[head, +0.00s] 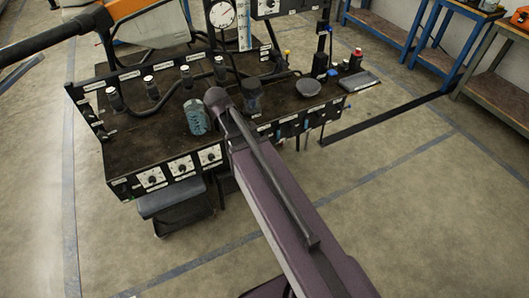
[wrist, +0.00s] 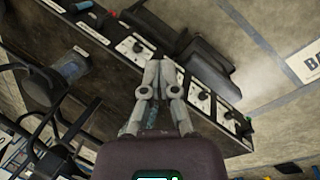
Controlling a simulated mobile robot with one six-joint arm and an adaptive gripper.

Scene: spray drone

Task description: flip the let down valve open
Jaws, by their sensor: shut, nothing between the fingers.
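In the wrist view my gripper (wrist: 163,62) is shut and empty. Its grey fingertips meet over the bench's front panel, close to a white plate with a dark knob (wrist: 138,47); I cannot tell whether they touch. In the head view the front panel carries several white-plated knobs, such as the one at the left (head: 152,177). More dark fittings sit on the panel further right (head: 290,128). The labels are too small to read, so I cannot tell which fitting is the let down valve. My arm crosses the head view, and my fingers are not clearly visible there.
The dark bench (head: 135,150) carries a teal-grey object (head: 197,117), a bowl (head: 308,88), upright black fittings with hoses and a round gauge (head: 222,15). A dark stool (head: 175,195) stands at its front. Open floor (head: 430,220) lies to the right.

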